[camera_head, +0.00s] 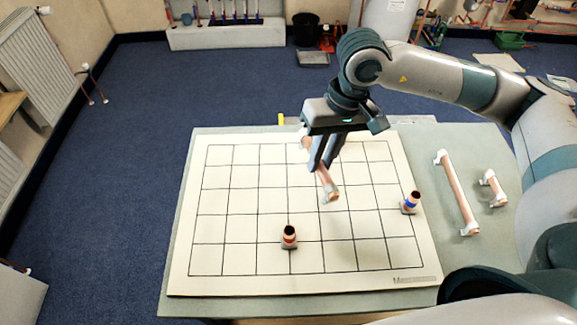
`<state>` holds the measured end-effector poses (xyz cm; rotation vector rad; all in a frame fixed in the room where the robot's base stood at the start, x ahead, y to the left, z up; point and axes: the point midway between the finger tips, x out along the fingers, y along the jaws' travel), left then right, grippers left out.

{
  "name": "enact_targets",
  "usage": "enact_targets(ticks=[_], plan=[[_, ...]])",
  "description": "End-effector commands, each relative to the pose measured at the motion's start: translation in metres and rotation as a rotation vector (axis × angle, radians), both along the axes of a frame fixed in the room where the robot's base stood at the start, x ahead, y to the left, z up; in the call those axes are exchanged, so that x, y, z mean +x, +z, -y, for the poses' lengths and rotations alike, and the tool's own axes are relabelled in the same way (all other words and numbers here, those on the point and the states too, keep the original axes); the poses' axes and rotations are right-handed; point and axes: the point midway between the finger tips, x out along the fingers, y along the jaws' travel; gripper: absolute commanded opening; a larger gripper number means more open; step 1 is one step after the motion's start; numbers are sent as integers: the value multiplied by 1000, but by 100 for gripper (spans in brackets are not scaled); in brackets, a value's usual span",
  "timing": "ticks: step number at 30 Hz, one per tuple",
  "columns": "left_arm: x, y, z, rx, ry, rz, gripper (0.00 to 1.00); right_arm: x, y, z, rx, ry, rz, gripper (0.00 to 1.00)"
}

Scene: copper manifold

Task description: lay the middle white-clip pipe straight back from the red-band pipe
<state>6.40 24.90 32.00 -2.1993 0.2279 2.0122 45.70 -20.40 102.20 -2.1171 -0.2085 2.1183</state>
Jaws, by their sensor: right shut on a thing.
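My right gripper (322,165) is shut on a copper pipe with white clips (327,181), whose length lies between the two other clip pipes. It holds the pipe above the back middle of the gridded white board (188,245). One white clip shows at the near end and another at the far end; the fingers hide the pipe's middle. The pipe points roughly away from me, slightly tilted in the picture. The red-band pipe (289,237) is a short upright stub in a grey base near the board's front middle, nearer and left of the held pipe. My left gripper is not in view.
A blue-band pipe stub (411,202) stands upright at the board's right side. A long white-clip pipe (458,195) and a short one (493,187) lie on the green table (490,235) to the right. The board's left and back-left squares are clear.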

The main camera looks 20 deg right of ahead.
Motion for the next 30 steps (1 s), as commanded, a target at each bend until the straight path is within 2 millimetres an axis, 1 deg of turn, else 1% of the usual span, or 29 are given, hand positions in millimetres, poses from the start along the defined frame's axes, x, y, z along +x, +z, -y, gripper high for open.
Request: enact_targets(ticks=[5, 8, 11, 17, 21, 25, 30], plan=[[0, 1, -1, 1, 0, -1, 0, 1, 0, -1, 1, -3, -1, 0], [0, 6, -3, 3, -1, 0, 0, 3, -1, -5, 2, -18, -3, 0], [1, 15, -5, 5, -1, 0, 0, 8, -3, -13, 5, -49, -6, 0], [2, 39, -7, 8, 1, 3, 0, 21, -18, -37, 9, -148, -10, 0], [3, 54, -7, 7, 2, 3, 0, 29, -33, -49, 8, -217, -7, 0], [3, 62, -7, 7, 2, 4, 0, 34, -45, -55, 6, -259, -1, 0], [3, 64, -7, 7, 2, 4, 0, 35, -54, -58, 7, -280, 2, 0]])
